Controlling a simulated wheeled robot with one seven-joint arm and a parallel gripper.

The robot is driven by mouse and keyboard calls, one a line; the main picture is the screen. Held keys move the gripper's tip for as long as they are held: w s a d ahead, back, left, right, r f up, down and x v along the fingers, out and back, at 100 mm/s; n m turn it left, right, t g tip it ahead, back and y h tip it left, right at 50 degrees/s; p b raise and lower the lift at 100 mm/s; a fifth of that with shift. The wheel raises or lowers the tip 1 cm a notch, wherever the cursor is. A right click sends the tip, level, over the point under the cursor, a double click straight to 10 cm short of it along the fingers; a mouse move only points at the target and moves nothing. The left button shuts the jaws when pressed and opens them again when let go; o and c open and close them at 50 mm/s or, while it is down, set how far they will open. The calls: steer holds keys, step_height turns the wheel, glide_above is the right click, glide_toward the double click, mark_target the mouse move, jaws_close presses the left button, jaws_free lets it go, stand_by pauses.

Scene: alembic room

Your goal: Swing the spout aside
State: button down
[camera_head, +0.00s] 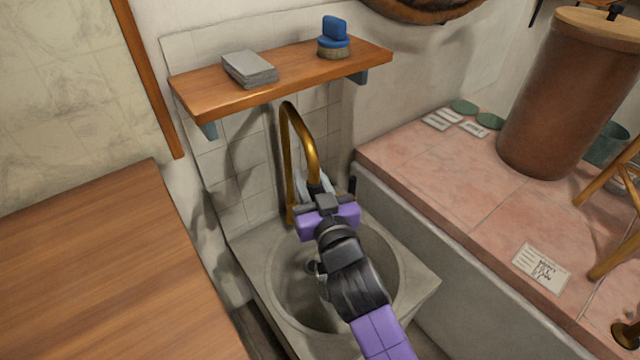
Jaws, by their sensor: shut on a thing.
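The brass spout (301,134) rises from the back of the stone sink (385,234) and arches forward over the basin, its downward end reaching toward my gripper. My gripper (318,188), purple and black, is over the basin and shut on the spout near its lower front end. My own wrist and arm hide the fingertips' exact contact and part of the basin. A pale object (327,180), too small to identify, shows just behind my gripper.
A wooden counter (100,270) stands left. A pink tiled ledge (450,175) with a large brown barrel (560,95) stands right.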

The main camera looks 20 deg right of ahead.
steer(key=a+b, duration=0.4)
steer(key=a, duration=0.2)
steer(key=shift+w+a, duration=0.15)
steer(key=shift+w, duration=0.25)
stand_by(0.5)
steer(key=c, duration=1.1)
jaws_free()
steer(key=s, duration=0.7)
steer(key=shift+s+p, duration=0.3)
steer(key=shift+s, duration=0.05)
steer(key=shift+f, duration=0.1)
